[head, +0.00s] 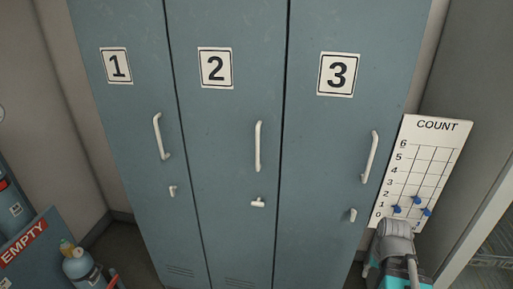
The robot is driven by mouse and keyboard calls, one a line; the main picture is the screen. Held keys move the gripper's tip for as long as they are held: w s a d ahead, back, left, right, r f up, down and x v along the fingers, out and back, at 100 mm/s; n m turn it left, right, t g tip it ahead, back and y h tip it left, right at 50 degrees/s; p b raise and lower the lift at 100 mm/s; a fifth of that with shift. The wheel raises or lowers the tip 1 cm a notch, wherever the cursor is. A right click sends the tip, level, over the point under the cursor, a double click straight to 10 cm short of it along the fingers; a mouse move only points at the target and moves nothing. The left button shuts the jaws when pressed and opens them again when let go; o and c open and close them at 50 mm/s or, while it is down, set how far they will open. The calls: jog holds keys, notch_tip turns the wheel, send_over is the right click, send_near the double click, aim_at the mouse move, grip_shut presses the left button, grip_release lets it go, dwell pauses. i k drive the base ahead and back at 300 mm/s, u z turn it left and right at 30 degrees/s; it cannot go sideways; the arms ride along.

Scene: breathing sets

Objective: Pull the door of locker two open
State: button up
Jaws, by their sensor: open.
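Locker two's door (218,140) is the middle one of three blue-grey doors, marked with a "2" plate (215,68). It looks shut, level with its neighbours. Its upright white bar handle (258,146) is near the door's right edge. Below the handle is a small white latch (258,203), lying crosswise. My gripper is not seen in the head view; only a grey and teal part of my arm shows at the lower right, well right of locker two.
Locker one's door (122,130) and locker three's door (325,150) look shut, their latches upright. A COUNT board (422,165) with blue markers hangs on the right. At the lower left are an EMPTY sign (24,243) and a cylinder (78,266).

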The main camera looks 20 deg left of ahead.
aim_at(229, 57)
jog(key=k, duration=1.25)
jog(key=u, duration=0.35)
jog(key=i, duration=1)
